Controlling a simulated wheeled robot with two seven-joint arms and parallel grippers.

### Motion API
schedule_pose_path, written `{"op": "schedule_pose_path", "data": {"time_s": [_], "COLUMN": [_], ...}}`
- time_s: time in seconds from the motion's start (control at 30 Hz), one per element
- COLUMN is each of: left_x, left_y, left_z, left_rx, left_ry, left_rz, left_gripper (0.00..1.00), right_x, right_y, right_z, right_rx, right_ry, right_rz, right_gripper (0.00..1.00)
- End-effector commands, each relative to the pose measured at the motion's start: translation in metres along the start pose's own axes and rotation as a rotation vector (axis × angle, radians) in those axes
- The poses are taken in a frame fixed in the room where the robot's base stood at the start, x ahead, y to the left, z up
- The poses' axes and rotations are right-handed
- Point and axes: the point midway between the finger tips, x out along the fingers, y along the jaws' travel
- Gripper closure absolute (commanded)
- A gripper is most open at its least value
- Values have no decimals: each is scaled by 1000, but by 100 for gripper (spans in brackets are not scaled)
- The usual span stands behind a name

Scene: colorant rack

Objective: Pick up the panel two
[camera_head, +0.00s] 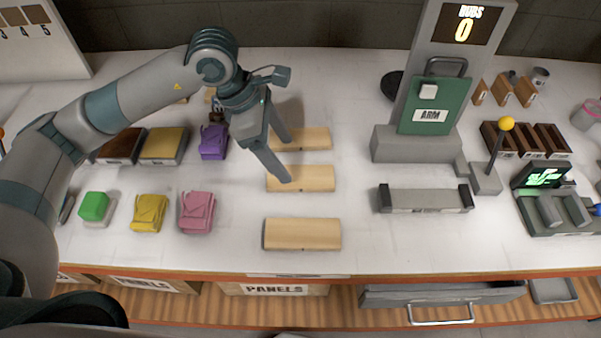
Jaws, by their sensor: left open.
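Three light wooden panels lie in a column on the white table: a far one (310,139), a middle one (312,178) and a near one (302,234). No number is readable on them, so I cannot tell by a label which is panel two. My left gripper (286,160) is open and points down at the left part of the far and middle panels. One fingertip is by the far panel and the other overlaps the middle panel's left part in the picture. I cannot tell whether they touch. Nothing is between the fingers. My right gripper is not in view.
Purple (213,142), pink (197,212) and yellow (150,213) bags stand left of the panels. The table's front edge (390,271) is below the near panel.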

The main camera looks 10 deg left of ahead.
Motion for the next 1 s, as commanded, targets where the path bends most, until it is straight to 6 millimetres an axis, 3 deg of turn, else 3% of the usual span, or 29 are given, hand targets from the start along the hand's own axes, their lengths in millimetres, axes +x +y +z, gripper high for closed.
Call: {"op": "schedule_pose_path", "data": {"time_s": [0.27, 0.73, 1.0], "left_x": [21, 26, 52], "left_y": [0, 0, 0], "left_z": [1, 1, 2], "left_rx": [-1, -1, -2], "left_ry": [-1, 0, 0], "left_rz": [0, -2, -4], "left_gripper": [27, 27, 27], "right_x": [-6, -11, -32], "right_y": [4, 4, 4], "right_z": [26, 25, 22], "right_rx": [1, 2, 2], "right_ry": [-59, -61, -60], "right_rz": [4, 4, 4], "right_gripper": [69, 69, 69]}}
